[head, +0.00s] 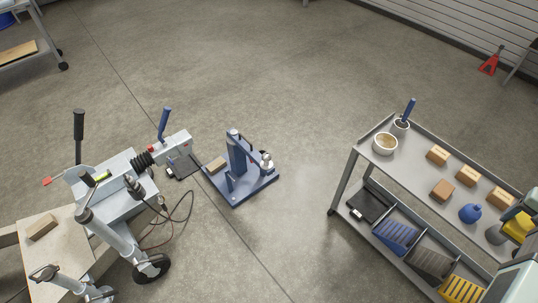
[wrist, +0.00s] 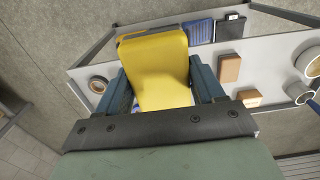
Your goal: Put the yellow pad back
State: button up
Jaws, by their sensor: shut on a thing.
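My gripper (wrist: 160,78) is shut on a yellow pad (wrist: 156,62), with one blue-grey finger on each side of it. In the head view my gripper (head: 515,222) is at the right edge, with the yellow pad (head: 519,228) in it, over the right end of a grey two-level cart (head: 394,169). On the cart's lower shelf, a divided tray holds blue pads (head: 397,234), dark grey pads (head: 433,262) and yellow pads (head: 462,291) in separate compartments. The held pad's lower part is hidden in the wrist view.
A black flat item (head: 369,202) lies left of the blue pads. A trailer frame (head: 117,190) stands left.

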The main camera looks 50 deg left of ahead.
dwell(0.3)
jog(key=a+f+n, duration=0.2)
jog(key=a+f, duration=0.1)
jog(key=a, duration=0.8)
jog(key=m, duration=0.2)
send_over(414, 174)
notch_tip(414, 174, down, 11)
notch_tip(414, 174, down, 9)
jog(key=shift+f, duration=0.1)
jog(key=shift+f, duration=0.1)
jog(key=o, duration=1)
